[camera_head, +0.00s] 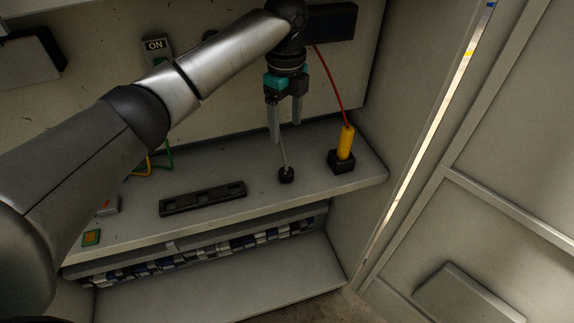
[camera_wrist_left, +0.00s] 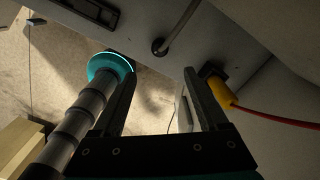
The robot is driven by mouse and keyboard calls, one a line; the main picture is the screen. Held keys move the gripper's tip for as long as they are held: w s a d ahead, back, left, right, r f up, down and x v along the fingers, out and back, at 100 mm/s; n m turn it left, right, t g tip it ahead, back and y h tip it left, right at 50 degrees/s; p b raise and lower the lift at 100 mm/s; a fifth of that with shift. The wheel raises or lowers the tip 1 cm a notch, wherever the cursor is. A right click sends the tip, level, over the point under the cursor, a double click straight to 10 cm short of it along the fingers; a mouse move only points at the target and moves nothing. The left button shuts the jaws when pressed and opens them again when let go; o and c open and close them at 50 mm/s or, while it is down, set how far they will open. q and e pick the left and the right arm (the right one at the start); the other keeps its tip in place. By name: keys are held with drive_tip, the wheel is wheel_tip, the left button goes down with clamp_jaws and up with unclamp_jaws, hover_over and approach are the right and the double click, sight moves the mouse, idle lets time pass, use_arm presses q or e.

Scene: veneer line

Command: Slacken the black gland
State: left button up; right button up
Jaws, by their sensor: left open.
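The black gland (camera_head: 286,175) is a small dark round fitting on the grey shelf, with a thin grey cable (camera_head: 284,153) rising from it. My left gripper (camera_head: 285,132) is open above the gland, its fingers pointing down, and the cable's upper part runs up close to them. In the left wrist view the gland (camera_wrist_left: 159,46) shows as a black ring beyond and between the fingertips, apart from both. My left gripper (camera_wrist_left: 162,92) holds nothing there. My right gripper is not in view.
A yellow plug (camera_head: 346,142) with a red cable stands in a black socket (camera_head: 342,162) right of the gland. A long black slotted bar (camera_head: 202,198) lies to the left. A green-and-orange button (camera_head: 91,238) sits near the front left. The cabinet wall (camera_head: 376,120) closes the right side.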

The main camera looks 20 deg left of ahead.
sight(286, 170)
use_arm(q)
wheel_tip(286, 170, down, 14)
drive_tip(key=shift+f+b, duration=0.1)
drive_tip(key=shift+b, duration=0.7)
clamp_jaws()
